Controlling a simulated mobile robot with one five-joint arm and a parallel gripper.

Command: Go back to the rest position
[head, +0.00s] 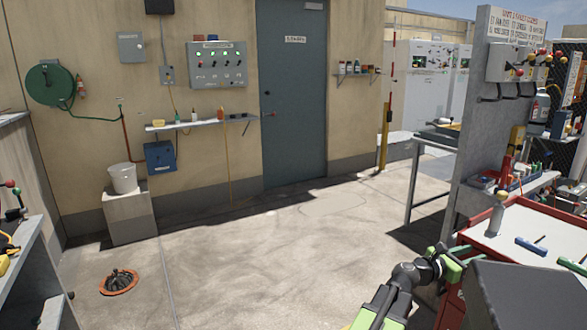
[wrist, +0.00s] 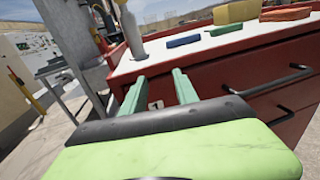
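My gripper (head: 458,258) is at the lower right of the head view, beside the red tool cabinet (head: 451,306). In the wrist view, the two green fingers of my gripper (wrist: 159,78) stand apart with nothing between them. They point toward the red cabinet (wrist: 225,82), close to its left front corner. I cannot tell whether they touch it. Part of my gripper and arm is cut off or hidden at the bottom of the head view.
A bottle (head: 496,214) and a blue-handled tool (head: 531,246) are on the cabinet's white top. The middle floor up to the door (head: 293,95) is clear.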

